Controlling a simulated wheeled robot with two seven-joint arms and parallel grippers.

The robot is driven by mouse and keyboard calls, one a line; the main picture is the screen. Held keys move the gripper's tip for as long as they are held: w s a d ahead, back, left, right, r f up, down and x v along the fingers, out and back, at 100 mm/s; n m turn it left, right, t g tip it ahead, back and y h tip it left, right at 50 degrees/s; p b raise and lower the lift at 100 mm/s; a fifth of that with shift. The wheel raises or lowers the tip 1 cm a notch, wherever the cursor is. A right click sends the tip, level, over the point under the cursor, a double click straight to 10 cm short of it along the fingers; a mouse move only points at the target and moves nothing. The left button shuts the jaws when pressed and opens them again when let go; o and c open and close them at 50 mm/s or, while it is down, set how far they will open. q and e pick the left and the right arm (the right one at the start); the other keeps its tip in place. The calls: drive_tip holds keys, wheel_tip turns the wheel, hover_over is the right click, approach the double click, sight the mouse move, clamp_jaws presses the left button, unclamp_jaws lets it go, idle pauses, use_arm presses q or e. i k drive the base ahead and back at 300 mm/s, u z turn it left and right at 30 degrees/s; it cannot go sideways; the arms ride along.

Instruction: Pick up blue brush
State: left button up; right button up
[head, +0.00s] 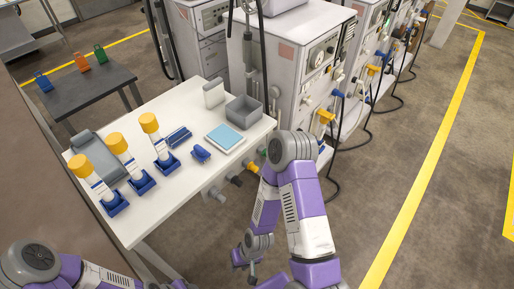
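A small blue object (201,153) that looks like the brush lies on the white table (215,181), left of a light-blue pad. A longer blue item (179,136) lies just behind it; I cannot tell for sure which is the brush. My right gripper (245,265) hangs low in front of the table's right side, away from both, and seems empty. Its finger opening is too small to tell. My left arm comes in at the bottom left; its gripper's fingers are not visible.
Several yellow-capped tubes (149,122) stand in blue holders at the table's left. A grey tray (88,147), grey bin (244,111) and light-blue pad (224,136) share the table. Dialysis machines (300,60) stand behind. Floor on the right is clear.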

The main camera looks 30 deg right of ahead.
sight(198, 153)
drive_tip(key=z, duration=1)
drive_tip(key=i, duration=0.4)
